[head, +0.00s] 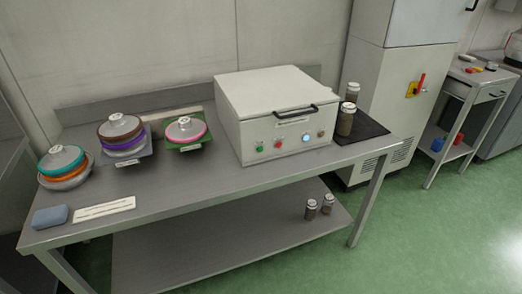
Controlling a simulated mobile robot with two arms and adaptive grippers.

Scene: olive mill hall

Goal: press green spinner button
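The spinner (270,98) is a white box with a shut lid and a dark handle (297,110), standing on the metal table in the head view. The green button (259,147) is at the left end of a row on its front face. To its right are a red button (278,143), a bright white-blue lit round (306,138) and a brownish button (321,134). Nothing covers the green button. Neither of my grippers shows in the head view.
Stacked coloured discs (123,136) stand left of the spinner on the metal table (225,175). Jars (345,119) stand on a dark mat (371,127) at its right. A blue block (50,217) and a white strip (104,208) lie front left. Tabletop before the spinner is clear.

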